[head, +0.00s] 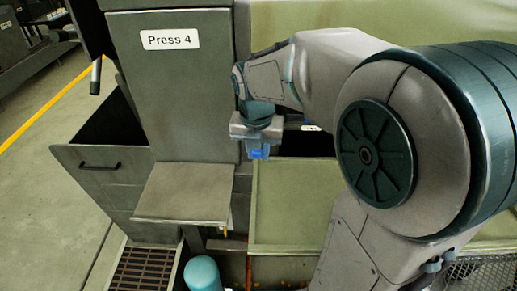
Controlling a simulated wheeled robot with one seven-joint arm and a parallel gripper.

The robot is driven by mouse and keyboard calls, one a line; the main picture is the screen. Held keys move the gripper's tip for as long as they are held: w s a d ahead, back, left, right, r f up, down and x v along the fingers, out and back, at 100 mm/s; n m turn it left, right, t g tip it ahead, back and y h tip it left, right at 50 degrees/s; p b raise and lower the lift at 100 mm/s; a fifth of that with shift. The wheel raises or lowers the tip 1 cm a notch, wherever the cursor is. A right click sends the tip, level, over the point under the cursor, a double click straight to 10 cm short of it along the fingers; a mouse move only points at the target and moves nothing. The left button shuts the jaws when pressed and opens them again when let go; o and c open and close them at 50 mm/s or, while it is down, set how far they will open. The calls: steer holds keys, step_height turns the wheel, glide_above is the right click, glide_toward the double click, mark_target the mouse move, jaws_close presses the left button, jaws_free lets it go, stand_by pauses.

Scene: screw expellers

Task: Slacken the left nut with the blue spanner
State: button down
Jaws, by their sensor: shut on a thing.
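My gripper (258,142) is near the middle of the head view, at the end of my bent arm, to the right of the Press 4 housing. It is shut on the blue spanner (258,153), of which only a small blue part shows below the jaws. The rest of the spanner is hidden by the gripper or too small to make out. I cannot make out the left nut in this view. My arm covers much of the right side.
The grey press housing labelled Press 4 (171,95) stands left of my gripper, with a sloping metal plate (185,193) below it. A pale green trough (292,205) lies below my gripper. A light blue cylinder (202,273) stands at the bottom. Open floor (40,190) is at left.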

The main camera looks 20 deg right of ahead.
steer(key=shift+f+b, duration=0.65)
steer(key=shift+f, duration=0.35)
stand_by(0.6)
steer(key=shift+d, duration=0.1)
steer(key=shift+s+d+n, duration=0.2)
steer(key=shift+d+n, duration=0.2)
steer(key=shift+d, duration=0.05)
steer(key=shift+s+d+n, duration=0.2)
steer(key=shift+d+n, duration=0.2)
steer(key=shift+d, duration=0.05)
steer(key=shift+s+d+n, duration=0.15)
steer(key=shift+d+n, duration=0.15)
steer(key=shift+d, duration=0.15)
steer(key=shift+d+f+n+b, duration=0.1)
steer(key=shift+d+n+b, duration=0.05)
steer(key=shift+n+b, duration=0.2)
steer(key=shift+s+d+b, duration=0.1)
steer(key=shift+d+b, duration=0.25)
steer(key=shift+y+b, duration=0.3)
steer(key=shift+b, duration=0.15)
